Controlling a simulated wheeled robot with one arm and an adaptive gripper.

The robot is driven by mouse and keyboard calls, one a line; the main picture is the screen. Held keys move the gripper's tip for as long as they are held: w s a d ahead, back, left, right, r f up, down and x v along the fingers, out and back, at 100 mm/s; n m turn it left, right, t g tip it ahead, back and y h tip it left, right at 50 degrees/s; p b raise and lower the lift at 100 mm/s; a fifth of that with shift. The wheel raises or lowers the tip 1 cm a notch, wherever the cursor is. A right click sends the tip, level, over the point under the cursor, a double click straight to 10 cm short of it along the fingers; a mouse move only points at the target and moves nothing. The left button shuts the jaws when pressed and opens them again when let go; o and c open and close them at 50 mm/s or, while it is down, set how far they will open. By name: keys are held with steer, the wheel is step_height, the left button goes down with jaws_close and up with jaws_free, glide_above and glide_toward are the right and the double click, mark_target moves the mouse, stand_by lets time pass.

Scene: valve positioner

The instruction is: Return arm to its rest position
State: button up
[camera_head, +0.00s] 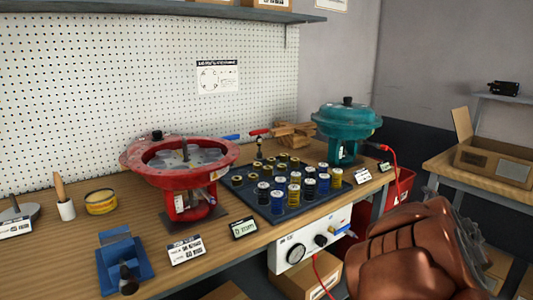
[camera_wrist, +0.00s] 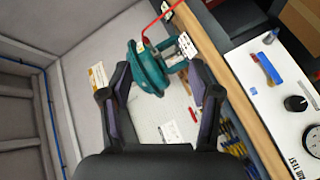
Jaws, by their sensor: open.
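My gripper (camera_wrist: 160,67) is open in the wrist view, its two dark fingers spread with nothing held between them. The teal valve actuator (camera_wrist: 148,78) shows beyond and between the fingertips, apart from them as far as I can tell. In the head view my copper-coloured arm (camera_head: 405,250) fills the lower right, in front of the bench's right end. The teal actuator (camera_head: 345,122) stands upright at the back right of the bench. I cannot clearly make out the fingers in the head view.
A red actuator (camera_head: 180,160) stands mid-bench beside a dark tray (camera_head: 277,214) of several cylinders. A white box with knobs (camera_head: 309,240) hangs at the bench front, with red cables nearby. A second table (camera_head: 440,164) holds a cardboard box at right.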

steer(key=s+r+m+g+h+p, duration=0.1)
steer(key=s+r+m+g+p, duration=0.1)
steer(key=s+m+g+p, duration=0.3)
steer(key=s+r+m+g+h+p, duration=0.1)
steer(key=s+r+m+p, duration=0.15)
steer(key=s, duration=0.55)
steer(key=s+a+m+g+y+p, duration=0.2)
steer(key=s+a+g+p, duration=0.3)
steer(key=s+a, duration=0.6)
steer(key=s+y+p, duration=0.1)
steer(key=s+p, duration=0.1)
steer(key=shift+f+g+p, duration=0.25)
steer(key=shift+g+p, duration=0.05)
steer(key=s+a+r+g+y+p, duration=0.1)
steer(key=s+a, duration=0.2)
steer(key=s, duration=0.2)
steer(key=s+a+r+g+y+p, duration=0.1)
steer(key=s+a+g+p, duration=0.1)
steer(key=s+a, duration=0.2)
steer(key=s+a+r+g+y+p, duration=0.1)
steer(key=s+a+g+y+p, duration=0.1)
steer(key=s+a, duration=0.2)
steer(key=shift+s+a+r, duration=0.1)
steer(key=shift+s+r, duration=0.05)
steer(key=shift+s, duration=0.75)
steer(key=shift+s+r, duration=0.15)
steer(key=shift+s, duration=0.7)
